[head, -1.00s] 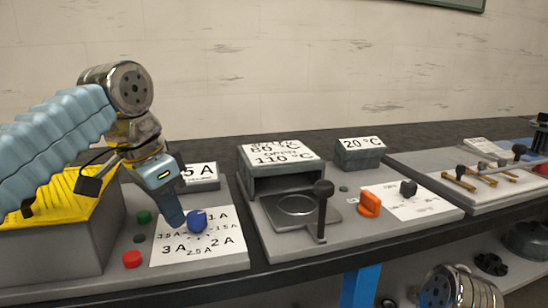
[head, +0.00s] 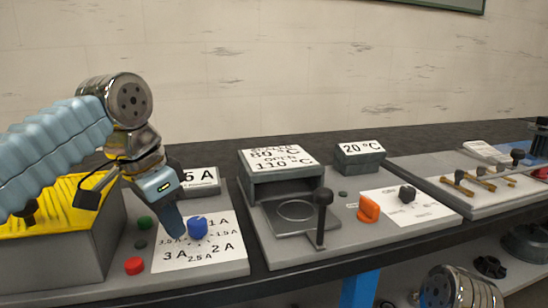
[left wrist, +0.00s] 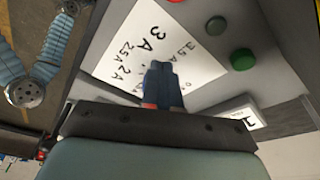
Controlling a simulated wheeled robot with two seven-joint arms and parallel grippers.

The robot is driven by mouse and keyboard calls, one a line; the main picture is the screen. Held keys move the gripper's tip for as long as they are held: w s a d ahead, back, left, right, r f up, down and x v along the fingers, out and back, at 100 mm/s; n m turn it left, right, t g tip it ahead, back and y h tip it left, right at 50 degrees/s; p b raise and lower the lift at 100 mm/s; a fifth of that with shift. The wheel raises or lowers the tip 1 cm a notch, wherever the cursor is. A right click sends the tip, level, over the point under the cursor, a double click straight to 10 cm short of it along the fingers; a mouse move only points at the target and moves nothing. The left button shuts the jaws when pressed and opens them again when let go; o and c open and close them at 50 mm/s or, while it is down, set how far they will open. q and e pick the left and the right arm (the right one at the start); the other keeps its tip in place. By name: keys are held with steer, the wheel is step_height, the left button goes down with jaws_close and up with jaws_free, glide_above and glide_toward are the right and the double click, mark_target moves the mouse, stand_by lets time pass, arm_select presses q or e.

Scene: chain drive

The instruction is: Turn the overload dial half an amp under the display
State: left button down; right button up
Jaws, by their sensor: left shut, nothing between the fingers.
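My right gripper is out of view.
Green (head: 145,223) and red (head: 134,266) buttons sit left of the card. A yellow-topped box (head: 55,245) stands further left. A station with a black lever (head: 322,200) and an orange knob (head: 369,207) is to the right.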

arm_select(q)
steer(key=p+v, duration=0.2)
steer(key=shift+w+r, duration=0.1)
steer(key=shift+r, duration=1.95)
